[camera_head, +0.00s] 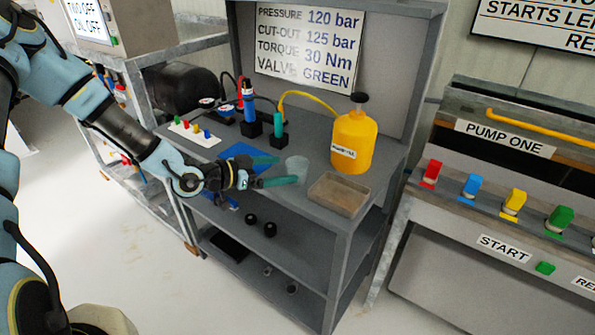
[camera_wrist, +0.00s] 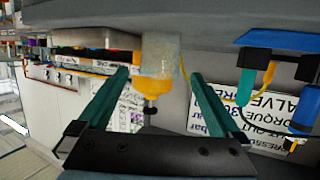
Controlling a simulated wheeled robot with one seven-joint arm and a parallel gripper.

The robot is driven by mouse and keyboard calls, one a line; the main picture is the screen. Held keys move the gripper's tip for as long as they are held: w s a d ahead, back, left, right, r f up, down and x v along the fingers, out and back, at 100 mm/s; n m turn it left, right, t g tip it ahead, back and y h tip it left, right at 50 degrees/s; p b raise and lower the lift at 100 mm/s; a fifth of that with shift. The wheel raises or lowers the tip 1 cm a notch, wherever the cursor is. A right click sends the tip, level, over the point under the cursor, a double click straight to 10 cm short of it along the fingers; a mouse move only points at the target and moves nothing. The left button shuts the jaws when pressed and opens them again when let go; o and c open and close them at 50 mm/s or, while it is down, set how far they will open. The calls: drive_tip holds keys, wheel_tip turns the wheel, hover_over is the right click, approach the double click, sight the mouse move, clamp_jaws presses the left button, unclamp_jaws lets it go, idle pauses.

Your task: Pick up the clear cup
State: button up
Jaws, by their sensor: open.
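The clear cup (camera_head: 299,166) stands upright on the grey bench top, left of the yellow jug. My gripper (camera_head: 284,170) reaches in from the left, open, with its green fingertips right at the cup; the near finger passes low in front of it. In the wrist view, which is upside down, the cup (camera_wrist: 160,54) shows see-through in line with the gap between my gripper's fingertips (camera_wrist: 159,75). A gap shows on each side of the cup there, and nothing is gripped. How deep the cup sits between the fingers is hard to tell.
The yellow jug (camera_head: 354,140) stands behind the cup on the right. A shallow brown tray (camera_head: 338,196) lies close in front, to the right. A blue mat (camera_head: 240,154), a white block with coloured pegs (camera_head: 194,133) and bottles in black stands (camera_head: 249,108) fill the left.

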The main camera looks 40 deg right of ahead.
sight(288, 168)
drive_tip(key=p+x, duration=0.2)
drive_tip(key=x, duration=0.3)
drive_tip(key=shift+d+r+p, duration=0.1)
drive_tip(key=shift+d+p, duration=0.15)
drive_tip(key=shift+p, duration=0.15)
drive_tip(key=shift+d+f, duration=0.2)
drive_tip(key=shift+d, duration=0.05)
drive_tip(key=shift+c, duration=0.2)
drive_tip(key=c, duration=1.3)
drive_tip(key=shift+r, duration=0.1)
